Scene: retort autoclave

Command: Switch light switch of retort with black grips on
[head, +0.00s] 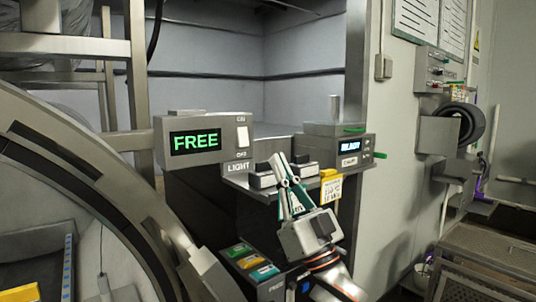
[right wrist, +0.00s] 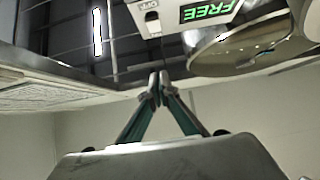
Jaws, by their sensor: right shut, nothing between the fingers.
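The grey control box (head: 205,143) has a green FREE display and the word LIGHT below. Its white rocker switch (head: 242,137) has small labels above and below; I cannot tell which way it is tipped. My right gripper (head: 278,158) is shut and empty, with its fingertips to the right of and below the switch, apparently apart from it. In the right wrist view, the shut fingertips (right wrist: 159,82) point toward the box (right wrist: 205,12), which appears upside down and partly cut off. My left gripper is not in view. I cannot identify the black grips with certainty.
A round metal retort rim (head: 120,195) fills the left side. Dark blocks (head: 262,177) sit on a ledge close to my right gripper. A second display box (head: 345,147) stands right of it. Coloured labelled buttons (head: 250,262) are below. Space in front of the switch looks clear.

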